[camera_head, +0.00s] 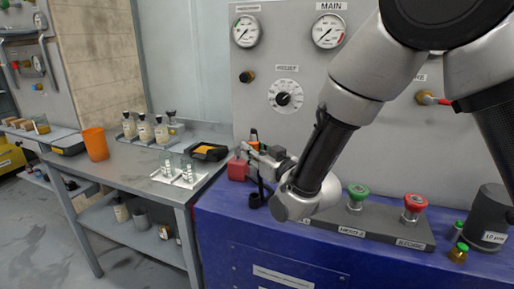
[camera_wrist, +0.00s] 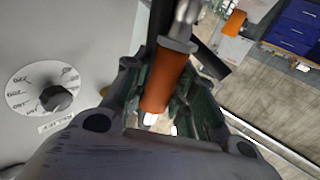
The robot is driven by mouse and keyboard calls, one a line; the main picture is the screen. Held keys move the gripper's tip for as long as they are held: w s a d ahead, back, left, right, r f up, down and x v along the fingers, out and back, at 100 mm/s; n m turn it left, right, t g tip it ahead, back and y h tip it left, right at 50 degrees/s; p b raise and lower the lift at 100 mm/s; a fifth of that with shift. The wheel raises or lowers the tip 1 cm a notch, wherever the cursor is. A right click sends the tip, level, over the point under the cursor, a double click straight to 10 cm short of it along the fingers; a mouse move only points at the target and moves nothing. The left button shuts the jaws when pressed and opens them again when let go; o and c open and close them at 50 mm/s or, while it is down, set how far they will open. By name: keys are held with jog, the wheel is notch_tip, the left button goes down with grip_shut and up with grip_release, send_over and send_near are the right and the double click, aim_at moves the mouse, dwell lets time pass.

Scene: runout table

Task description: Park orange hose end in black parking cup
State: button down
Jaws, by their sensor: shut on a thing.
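My gripper (camera_head: 257,160) is above the left end of the blue bench, beside the grey panel. It is shut on the orange hose end (camera_wrist: 165,82), which lies between the two fingers in the wrist view, with a metal fitting at its far end and a pale tip toward the palm. In the head view only a small orange part of the hose end (camera_head: 254,136) shows above the fingers. A small black cup (camera_head: 256,200), seemingly the parking cup, is at the bench's left edge, below the gripper. The hose end is apart from it.
A red block (camera_head: 237,169) is just left of my gripper. The grey panel (camera_head: 270,65) with gauges and a dial stands close behind. Green (camera_head: 357,190) and red (camera_head: 414,203) buttons are right of my wrist. A side table (camera_head: 125,165) with bottles and an orange cup (camera_head: 95,145) stands left.

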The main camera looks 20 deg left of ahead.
aim_at(256, 171)
jog(key=shift+d+f, duration=0.1)
jog(key=shift+f, duration=2.75)
jog(key=shift+f, duration=2.15)
jog(key=shift+r, duration=0.1)
jog(key=shift+r, duration=1.75)
jog(key=shift+f, duration=1.75)
